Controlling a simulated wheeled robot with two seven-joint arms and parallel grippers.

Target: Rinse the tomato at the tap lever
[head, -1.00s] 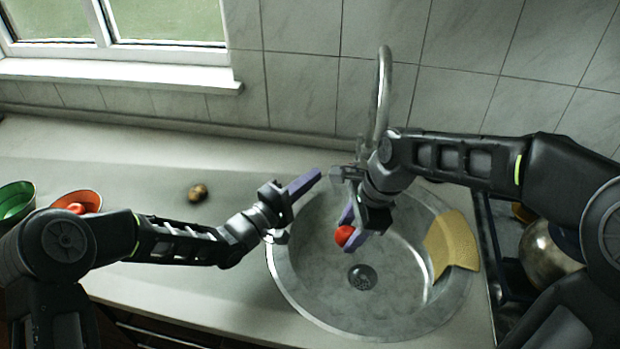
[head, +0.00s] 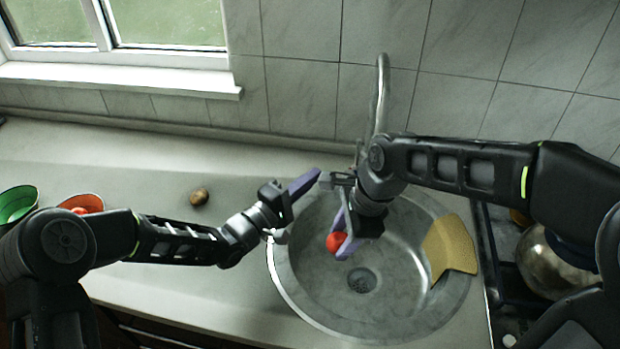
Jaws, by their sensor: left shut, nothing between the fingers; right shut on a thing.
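A red tomato (head: 334,242) is held between the purple fingers of my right gripper (head: 343,238), over the round metal sink (head: 290,290). My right gripper points down and is shut on it. My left gripper (head: 306,183) is shut and empty at the sink's back left rim, its purple fingers pointing up and right toward the tap. The curved metal tap (head: 382,90) rises behind the sink. Its base and lever are largely hidden behind my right arm and gripper. I cannot see any water running.
A yellow cloth or sponge (head: 449,246) lies on the sink's right side. A brown potato-like item (head: 199,196) is on the counter (head: 170,175). A green bowl (head: 17,204) and an orange bowl (head: 84,201) with something red stand at far left. A metal pot (head: 548,262) is at right.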

